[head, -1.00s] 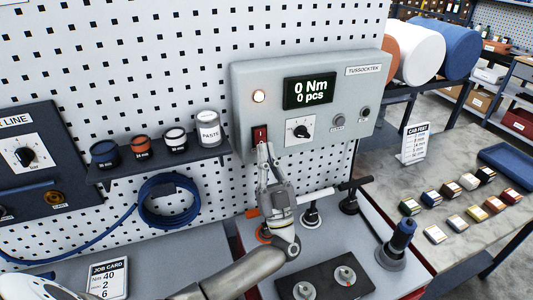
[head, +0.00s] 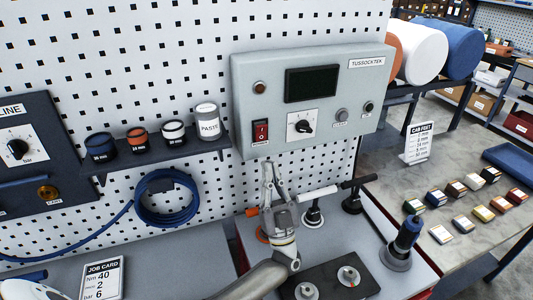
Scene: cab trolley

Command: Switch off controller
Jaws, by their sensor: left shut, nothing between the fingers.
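The controller (head: 335,70) is a grey box on the pegboard, labelled TUSSOCKTEK. Its display (head: 311,83) is dark and blank. The round lamp (head: 259,88) at its upper left is unlit. The red rocker switch (head: 261,131) sits at the lower left of the front and is in clear view. My left gripper (head: 268,164) is shut and empty, its fingertips pointing up just below the controller's lower edge, apart from the switch. My right gripper is not in view.
A knob (head: 303,126) sits right of the switch. A shelf (head: 160,155) with several small pots and a PASTE jar is left of the controller. A blue coiled hose (head: 167,199) hangs below it. Tools stand on the trolley, including a blue-handled one (head: 402,243).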

